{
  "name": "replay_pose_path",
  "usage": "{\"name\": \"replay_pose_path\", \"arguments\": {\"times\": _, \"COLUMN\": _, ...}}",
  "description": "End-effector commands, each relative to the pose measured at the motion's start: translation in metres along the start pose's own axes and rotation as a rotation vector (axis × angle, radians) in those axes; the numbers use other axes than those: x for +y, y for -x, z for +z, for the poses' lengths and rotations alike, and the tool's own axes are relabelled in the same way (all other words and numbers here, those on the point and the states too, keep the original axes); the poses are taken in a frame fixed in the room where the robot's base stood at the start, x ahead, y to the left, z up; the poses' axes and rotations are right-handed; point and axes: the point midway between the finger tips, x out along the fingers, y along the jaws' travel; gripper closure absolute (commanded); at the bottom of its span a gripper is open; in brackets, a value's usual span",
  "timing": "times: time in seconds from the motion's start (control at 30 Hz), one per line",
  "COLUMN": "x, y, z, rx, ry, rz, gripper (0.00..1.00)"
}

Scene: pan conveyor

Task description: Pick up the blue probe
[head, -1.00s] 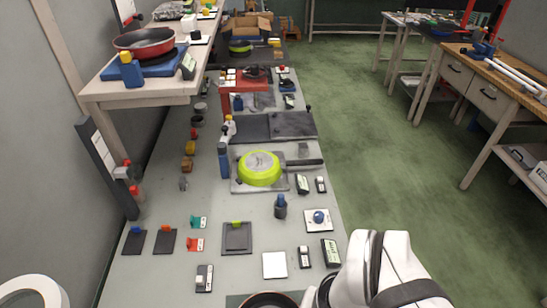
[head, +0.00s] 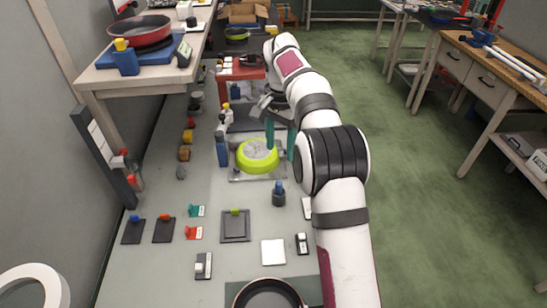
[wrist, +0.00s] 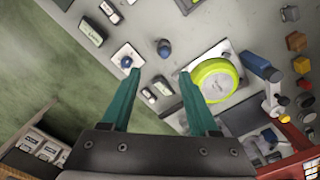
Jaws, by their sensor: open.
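My gripper (head: 280,147) hangs open over the bench beside the lime-green pan, its two teal fingers apart and empty. It shows in the wrist view (wrist: 160,77) with nothing between the fingertips. A small dark-blue upright piece (head: 279,194), which may be the blue probe, stands on the bench nearer than the gripper. It also shows in the wrist view (wrist: 164,48), beyond the fingertips and clear of them. A taller blue block (head: 222,152) stands left of the pan, also seen in the wrist view (wrist: 262,67). I cannot tell for certain which blue thing is the probe.
The lime-green pan (head: 257,157) sits on a grey plate close to the fingers. A blue ball rests on a white plate (wrist: 120,54). A raised shelf with a red pan (head: 140,31) stands at the left. My arm hides the bench's right edge.

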Motion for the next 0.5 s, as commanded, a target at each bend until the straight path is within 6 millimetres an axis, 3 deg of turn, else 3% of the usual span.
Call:
{"name": "replay_pose_path", "arguments": {"times": 0.17, "x": -0.005, "y": -0.031, "z": -0.005, "rx": 0.002, "ry": -0.009, "rz": 0.004, "gripper": 0.39}}
{"name": "replay_pose_path", "arguments": {"times": 0.4, "x": -0.006, "y": -0.096, "z": -0.006, "rx": 0.004, "ry": -0.009, "rz": 0.002, "gripper": 0.39}}
{"name": "replay_pose_path", "arguments": {"times": 0.5, "x": -0.006, "y": -0.109, "z": -0.006, "rx": 0.004, "ry": -0.009, "rz": 0.000, "gripper": 0.39}}
